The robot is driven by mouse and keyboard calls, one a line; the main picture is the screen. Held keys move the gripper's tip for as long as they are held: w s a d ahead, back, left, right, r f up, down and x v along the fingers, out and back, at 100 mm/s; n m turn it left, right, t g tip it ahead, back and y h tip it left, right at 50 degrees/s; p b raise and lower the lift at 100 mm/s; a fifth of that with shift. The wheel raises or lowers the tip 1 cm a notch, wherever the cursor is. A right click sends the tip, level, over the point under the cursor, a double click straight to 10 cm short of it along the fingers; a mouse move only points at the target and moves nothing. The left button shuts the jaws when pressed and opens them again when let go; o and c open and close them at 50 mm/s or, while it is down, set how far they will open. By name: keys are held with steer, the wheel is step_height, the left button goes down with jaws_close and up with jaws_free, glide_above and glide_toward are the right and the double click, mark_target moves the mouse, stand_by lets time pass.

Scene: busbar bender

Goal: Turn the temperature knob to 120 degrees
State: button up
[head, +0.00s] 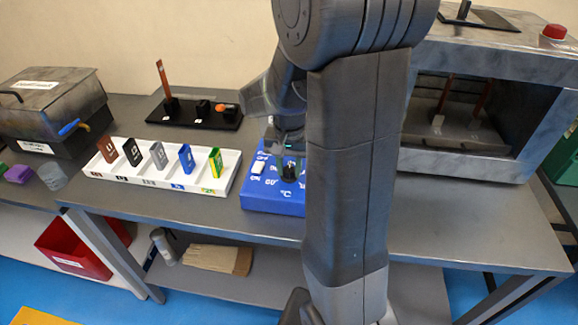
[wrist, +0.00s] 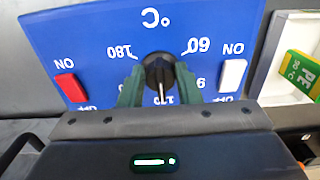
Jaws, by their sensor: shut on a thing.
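The blue control box (head: 262,195) stands on the bench, and its face fills much of the wrist view (wrist: 100,35), upside down. The black temperature knob (wrist: 158,70) sits between the green fingers of my gripper (wrist: 159,85), which is shut on it. The knob's white pointer line points down in the wrist view, at a number partly hidden by the gripper. The marks 180 and 60 show left and right of the knob. In the head view, my arm hides part of the box.
A red switch (wrist: 70,88) and a white switch (wrist: 232,75) flank the knob. A white tray (head: 228,178) with several coloured tags is left of the box. A black holder (head: 222,118) stands behind; a grey oven-like machine (head: 480,165) is at the right.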

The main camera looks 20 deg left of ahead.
mark_target(289, 169)
steer(key=o, duration=1)
step_height(289, 169, up, 14)
steer(key=shift+f, duration=0.1)
stand_by(0.4)
step_height(289, 169, down, 14)
steer(key=shift+r, duration=0.1)
stand_by(0.4)
